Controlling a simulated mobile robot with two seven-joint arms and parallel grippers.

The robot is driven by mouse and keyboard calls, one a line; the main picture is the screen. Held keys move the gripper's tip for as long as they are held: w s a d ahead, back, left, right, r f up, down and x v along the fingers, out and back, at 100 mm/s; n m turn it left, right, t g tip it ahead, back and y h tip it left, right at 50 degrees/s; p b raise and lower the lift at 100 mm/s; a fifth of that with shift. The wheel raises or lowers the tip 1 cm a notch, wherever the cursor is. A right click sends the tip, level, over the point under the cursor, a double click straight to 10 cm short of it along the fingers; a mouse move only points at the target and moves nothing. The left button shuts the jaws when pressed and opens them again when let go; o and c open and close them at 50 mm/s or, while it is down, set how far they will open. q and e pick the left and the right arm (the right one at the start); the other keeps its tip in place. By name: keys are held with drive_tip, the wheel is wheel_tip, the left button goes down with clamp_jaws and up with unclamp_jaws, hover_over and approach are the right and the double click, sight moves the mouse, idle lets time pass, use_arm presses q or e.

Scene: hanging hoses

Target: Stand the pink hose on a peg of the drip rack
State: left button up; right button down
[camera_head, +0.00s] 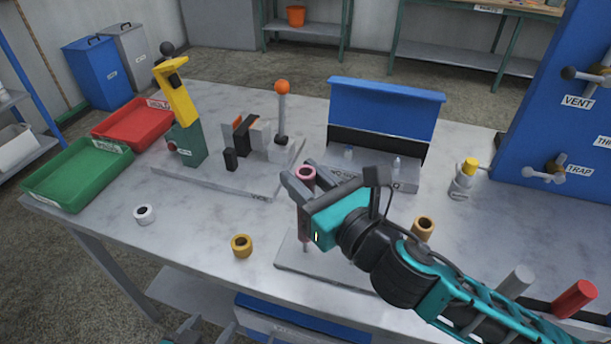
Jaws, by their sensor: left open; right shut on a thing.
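The pink hose (305,173) is upright in the jaws of my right gripper (299,188), in the middle of the head view. Its open top end shows above the fingers; much of its length is hidden by the gripper. Below lies a flat grey plate (293,259), which looks like the drip rack's base. A tan hose (424,224) stands at its far right part. My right arm covers much of the plate, and I cannot tell whether the pink hose touches a peg. My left gripper (200,333) is open and empty at the bottom edge, partly cut off.
A yellow ring (241,246) and a white ring (144,214) rest on the table. Green (75,182) and red (128,128) trays are at left. A tool fixture (190,145), blue-backed box (385,108) and yellow-capped bottle (462,183) stand behind. Grey (516,281) and red (574,299) cylinders are at right.

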drive_tip(key=shift+f+b, duration=0.5)
drive_tip(key=shift+f, duration=0.25)
drive_tip(key=shift+f+b, duration=1.1)
drive_tip(key=shift+f, duration=0.45)
drive_tip(key=c, duration=0.7)
unclamp_jaws()
drive_tip(key=shift+o, duration=0.2)
drive_tip(key=shift+s, duration=0.1)
drive_tip(key=b+v, duration=0.1)
drive_tip(key=v, duration=1.1)
drive_tip(key=shift+s+d+b, duration=0.25)
drive_tip(key=shift+s+b, duration=0.05)
drive_tip(key=shift+r, duration=0.1)
